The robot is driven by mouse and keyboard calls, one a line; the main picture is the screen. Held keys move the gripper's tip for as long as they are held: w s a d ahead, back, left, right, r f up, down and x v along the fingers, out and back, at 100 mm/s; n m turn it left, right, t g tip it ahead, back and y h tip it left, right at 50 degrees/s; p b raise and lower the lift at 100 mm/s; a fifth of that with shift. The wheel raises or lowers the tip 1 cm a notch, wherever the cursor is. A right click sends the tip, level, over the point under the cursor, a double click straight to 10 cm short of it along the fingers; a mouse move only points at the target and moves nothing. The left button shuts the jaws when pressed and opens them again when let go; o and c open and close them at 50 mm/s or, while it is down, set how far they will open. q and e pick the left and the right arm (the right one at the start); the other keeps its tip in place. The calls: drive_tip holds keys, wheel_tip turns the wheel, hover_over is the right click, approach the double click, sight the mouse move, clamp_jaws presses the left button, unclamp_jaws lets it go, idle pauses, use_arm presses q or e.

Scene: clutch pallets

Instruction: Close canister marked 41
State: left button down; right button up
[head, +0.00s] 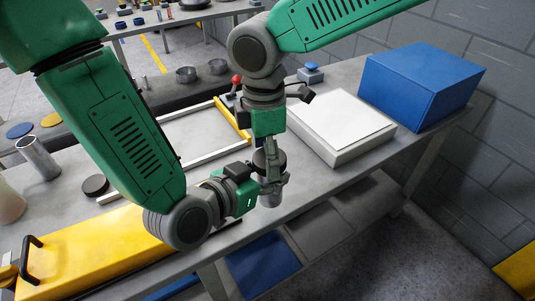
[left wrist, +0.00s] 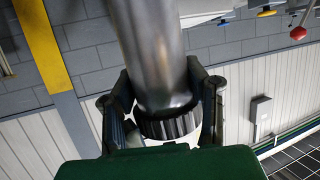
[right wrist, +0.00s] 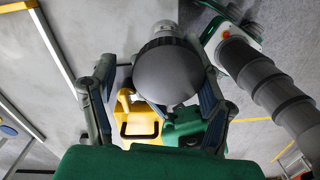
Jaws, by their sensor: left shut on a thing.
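A metal canister (head: 270,197) is held upright over the table's front edge by my left gripper (head: 262,188), whose fingers are shut on it. The left wrist view shows its steel body (left wrist: 148,50) and a dark ribbed ring (left wrist: 170,125) between the fingers. A black round lid (head: 268,161) is at the canister's top; I cannot tell if it is seated. My right gripper (head: 271,150) points down over it. In the right wrist view the lid (right wrist: 168,72) lies between parted fingers, with a gap at the left finger. No number is readable.
Another steel canister (head: 37,158) and a black disc (head: 95,185) are on the table at left. A yellow case (head: 85,255) lies front left. A white box (head: 340,125) and a blue bin (head: 422,85) stand right. A yellow-and-white frame (head: 185,135) lies behind my grippers.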

drive_tip(key=shift+s+d, duration=0.1)
idle(0.3)
drive_tip(key=shift+r, duration=2.3)
drive_tip(key=shift+c, duration=0.3)
drive_tip(key=m, duration=0.2)
drive_tip(key=r+m, duration=0.1)
drive_tip(key=m, duration=0.1)
drive_tip(key=shift+r+m, duration=0.2)
drive_tip(key=shift+m, duration=0.2)
wheel_tip(320, 180, up, 2)
drive_tip(key=m, duration=0.5)
drive_tip(key=shift+m, duration=0.3)
drive_tip(key=shift+f, duration=0.1)
